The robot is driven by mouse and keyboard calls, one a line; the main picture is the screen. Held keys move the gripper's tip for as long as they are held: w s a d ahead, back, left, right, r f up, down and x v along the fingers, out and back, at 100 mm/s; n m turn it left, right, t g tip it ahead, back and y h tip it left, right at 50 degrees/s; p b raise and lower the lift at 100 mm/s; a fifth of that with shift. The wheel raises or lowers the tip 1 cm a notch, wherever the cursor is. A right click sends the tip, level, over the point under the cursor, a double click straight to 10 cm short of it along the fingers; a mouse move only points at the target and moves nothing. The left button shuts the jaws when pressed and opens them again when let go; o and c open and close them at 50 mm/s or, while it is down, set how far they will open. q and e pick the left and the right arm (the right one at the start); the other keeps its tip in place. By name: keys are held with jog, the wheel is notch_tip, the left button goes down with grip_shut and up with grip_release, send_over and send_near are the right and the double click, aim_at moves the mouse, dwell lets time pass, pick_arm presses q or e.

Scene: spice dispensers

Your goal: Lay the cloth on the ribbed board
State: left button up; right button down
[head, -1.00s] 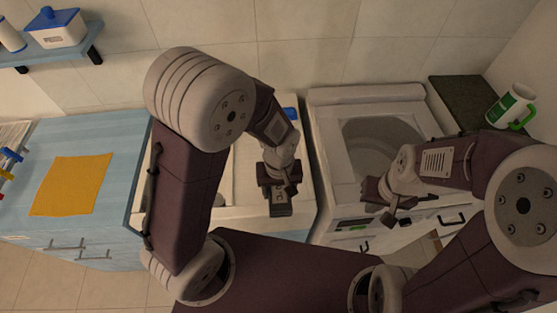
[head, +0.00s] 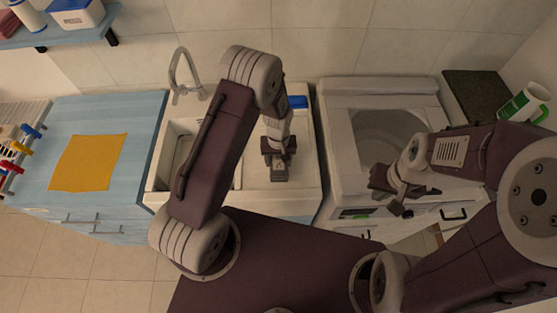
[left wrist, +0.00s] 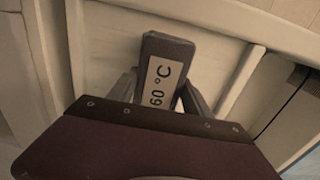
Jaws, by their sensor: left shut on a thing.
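An orange-yellow cloth (head: 88,163) lies flat on the light blue counter (head: 140,120) at the left. A pale slatted surface (head: 22,112) shows at the far left edge; I cannot tell if it is the ribbed board. My left gripper (head: 279,168) is over the white drainer beside the sink, well right of the cloth. It is shut on a dark block (left wrist: 164,62) with a "60 °C" label, seen in the left wrist view. My right gripper (head: 386,192) is over the front of the white washer, and its jaws are unclear.
A sink (head: 180,140) with a tap (head: 186,75) lies between counter and drainer. A washer (head: 350,100) stands right, with a green-and-white jug (head: 524,104) beyond. Coloured pegs (head: 12,148) are left of the cloth. A shelf (head: 60,35) holds a blue-lidded box (head: 76,12).

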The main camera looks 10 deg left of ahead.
pick_arm(q)
jog(key=shift+w+f, duration=0.1)
jog(key=shift+f, duration=0.35)
jog(key=shift+a, duration=0.1)
jog(key=shift+f, duration=0.25)
jog(key=o, duration=1.3)
jog(key=shift+r, duration=0.1)
jog(key=shift+o, duration=0.7)
